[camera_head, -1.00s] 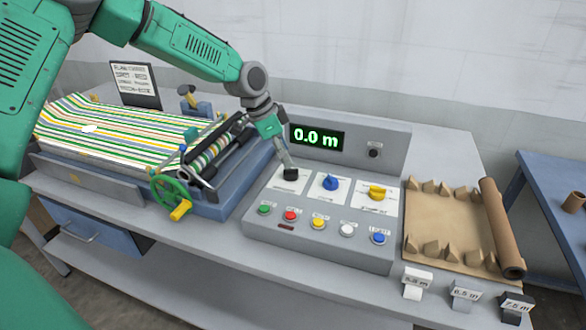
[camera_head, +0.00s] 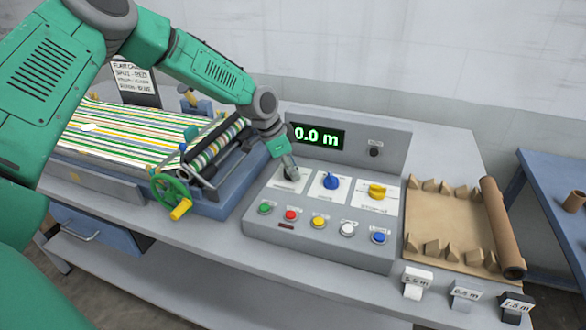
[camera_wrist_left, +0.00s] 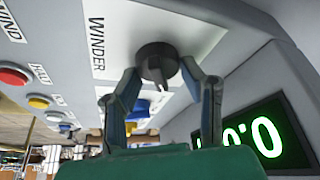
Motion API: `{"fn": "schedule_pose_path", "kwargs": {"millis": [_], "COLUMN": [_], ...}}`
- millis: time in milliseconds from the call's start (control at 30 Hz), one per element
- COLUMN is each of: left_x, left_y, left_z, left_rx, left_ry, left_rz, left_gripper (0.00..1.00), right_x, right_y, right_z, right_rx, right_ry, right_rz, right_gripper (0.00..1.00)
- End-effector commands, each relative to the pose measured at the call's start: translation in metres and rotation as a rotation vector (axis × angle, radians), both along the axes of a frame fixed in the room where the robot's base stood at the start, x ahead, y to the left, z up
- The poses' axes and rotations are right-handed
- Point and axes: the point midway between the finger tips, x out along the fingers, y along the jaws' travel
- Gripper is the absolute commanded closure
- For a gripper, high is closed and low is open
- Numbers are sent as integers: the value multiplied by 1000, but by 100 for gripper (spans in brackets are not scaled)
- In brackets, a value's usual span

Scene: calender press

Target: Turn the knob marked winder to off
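The winder knob (camera_wrist_left: 157,60) is a dark round knob with a raised pointer. It sits on a white plate printed WINDER (camera_wrist_left: 97,45). My left gripper (camera_wrist_left: 161,68) has a fingertip on each side of the knob, close against its edges, and seems shut on it. In the head view my left gripper (camera_head: 290,173) comes down over the leftmost plate of the control panel (camera_head: 262,225) and hides most of the knob. The small print at the pointer is not readable. My right gripper is not in view.
A blue knob (camera_head: 331,181) and a yellow knob (camera_head: 377,191) stand to the right. Several coloured buttons line the front, including a red one (camera_head: 290,215). The green display (camera_head: 318,136) reads 0.0 m behind my gripper. The roller press (camera_head: 205,165) stands left.

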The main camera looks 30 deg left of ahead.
Motion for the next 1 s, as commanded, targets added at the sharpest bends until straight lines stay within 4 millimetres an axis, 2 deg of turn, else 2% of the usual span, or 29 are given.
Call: {"fn": "schedule_pose_path", "kwargs": {"millis": [267,467,1000], "left_x": [-1,-2,-3], "left_y": [0,1,1], "left_z": [-1,0,-1], "left_rx": [-1,4,7], "left_ry": [5,6,4], "left_rz": [40,145,638], "left_gripper": [93,93,93], "right_x": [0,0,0], "right_y": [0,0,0], "right_z": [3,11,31], "right_rx": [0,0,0], "right_ry": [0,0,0], "right_rz": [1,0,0], "right_gripper": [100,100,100]}}
